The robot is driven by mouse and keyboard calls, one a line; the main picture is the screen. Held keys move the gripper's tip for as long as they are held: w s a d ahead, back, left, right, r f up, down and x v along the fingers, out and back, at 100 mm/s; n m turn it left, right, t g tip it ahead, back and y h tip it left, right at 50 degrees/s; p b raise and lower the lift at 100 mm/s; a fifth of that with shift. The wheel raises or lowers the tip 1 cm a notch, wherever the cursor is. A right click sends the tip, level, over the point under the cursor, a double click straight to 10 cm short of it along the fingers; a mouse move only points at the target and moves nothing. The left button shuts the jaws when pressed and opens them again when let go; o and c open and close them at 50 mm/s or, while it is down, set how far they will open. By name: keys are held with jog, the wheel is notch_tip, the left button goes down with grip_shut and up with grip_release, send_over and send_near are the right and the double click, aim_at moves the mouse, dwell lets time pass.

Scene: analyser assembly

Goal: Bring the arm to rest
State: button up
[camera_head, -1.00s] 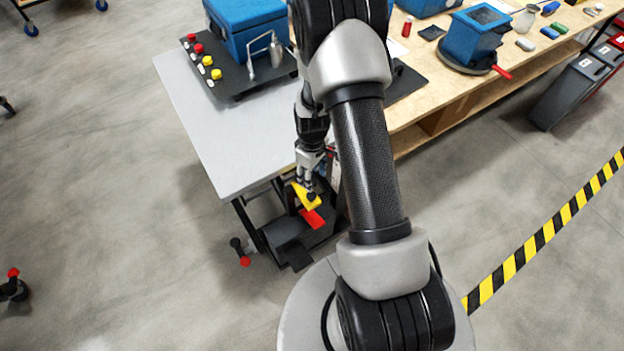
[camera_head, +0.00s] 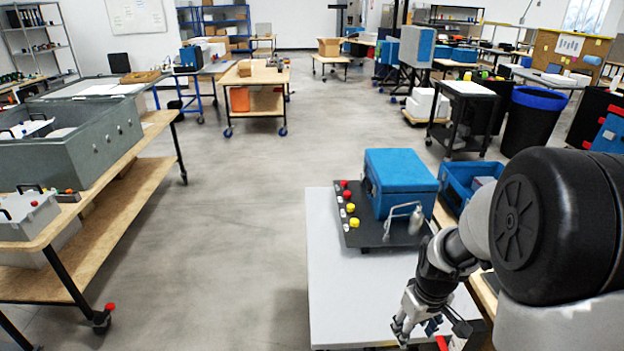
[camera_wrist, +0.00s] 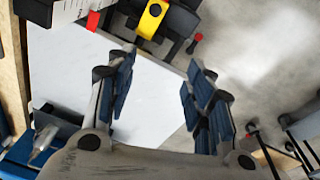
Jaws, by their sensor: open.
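My gripper (camera_head: 416,322) is over the front right part of the light grey table top (camera_head: 335,275), beside my large black and grey arm joints at the right. In the wrist view my gripper (camera_wrist: 158,85) has its two blue-padded fingers spread apart, with nothing between them but the pale table top (camera_wrist: 150,105) and floor beyond. A yellow part (camera_wrist: 152,18) lies past the fingertips at the top of the wrist view, apart from them. My arm hides part of the table's right side.
A blue analyser box (camera_head: 400,182) stands on a dark plate with red and yellow knobs. A blue open bin (camera_head: 458,190) is to its right. A long wooden bench (camera_head: 125,195) with grey tubs runs along the left. The floor (camera_head: 240,220) between is clear.

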jog(key=s+a+r+m+t, duration=0.1)
jog(key=s+a+r, duration=0.25)
jog(key=r, duration=0.35)
jog(key=s+a+r+m+t, duration=0.1)
jog(key=s+a+r, duration=0.1)
jog(key=s+r, duration=0.35)
jog(key=s+a+r+m+t, duration=0.1)
jog(key=s+a+r, duration=0.2)
jog(key=s+r, duration=0.4)
jog(key=s, duration=0.4)
jog(key=shift+a+r, duration=0.2)
